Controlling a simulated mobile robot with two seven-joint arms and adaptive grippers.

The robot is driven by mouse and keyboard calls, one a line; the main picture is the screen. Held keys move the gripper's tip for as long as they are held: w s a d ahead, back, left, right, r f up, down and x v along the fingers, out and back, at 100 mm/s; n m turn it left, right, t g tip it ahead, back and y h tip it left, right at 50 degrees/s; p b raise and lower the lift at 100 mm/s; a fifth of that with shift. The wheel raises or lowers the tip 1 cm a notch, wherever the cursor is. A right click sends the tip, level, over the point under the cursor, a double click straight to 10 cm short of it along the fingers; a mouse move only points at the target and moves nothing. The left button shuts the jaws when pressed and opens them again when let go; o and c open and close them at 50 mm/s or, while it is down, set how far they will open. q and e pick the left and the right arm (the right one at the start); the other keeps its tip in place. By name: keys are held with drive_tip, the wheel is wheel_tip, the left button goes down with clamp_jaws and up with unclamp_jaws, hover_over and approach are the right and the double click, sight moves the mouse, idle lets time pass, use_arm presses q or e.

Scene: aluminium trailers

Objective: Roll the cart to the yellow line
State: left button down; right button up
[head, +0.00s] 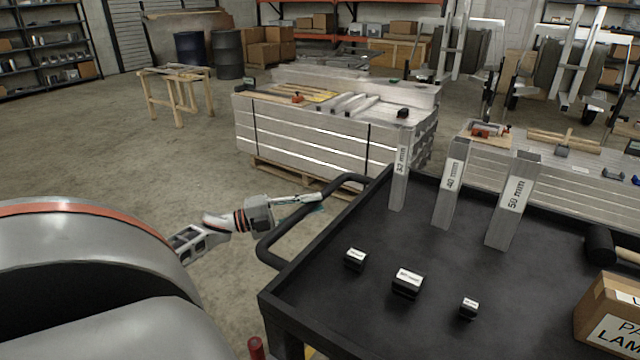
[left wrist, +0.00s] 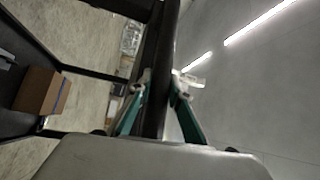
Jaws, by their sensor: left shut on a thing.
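The cart (head: 330,310) has a black top with a raised rim and stands at the lower right of the head view. Its black tube handle (head: 272,238) sticks out at the left end. My left gripper (head: 312,200) is at this handle and shut on it. In the left wrist view the dark handle bar (left wrist: 160,85) runs between the two green-sided fingers (left wrist: 158,95). My right gripper is not in view.
On the cart stand three labelled square tubes (head: 450,185), several small black blocks (head: 407,283), a mallet (head: 600,243) and a cardboard box (head: 612,315). Stacked aluminium profiles (head: 300,135) on a pallet stand behind it. A wooden trestle (head: 175,90) is at the left; the floor between is clear.

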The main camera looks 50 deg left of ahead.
use_arm(q)
drive_tip(key=shift+a+r, duration=0.15)
drive_tip(key=shift+a, duration=0.15)
drive_tip(key=c, duration=1.8)
unclamp_jaws()
drive_tip(key=shift+c, duration=0.2)
drive_tip(key=shift+a, duration=0.1)
drive_tip(key=shift+s+f, duration=0.2)
drive_tip(key=v, duration=1.1)
drive_tip(key=shift+s, duration=0.35)
drive_tip(key=shift+r, duration=0.1)
drive_tip(key=shift+a, duration=0.1)
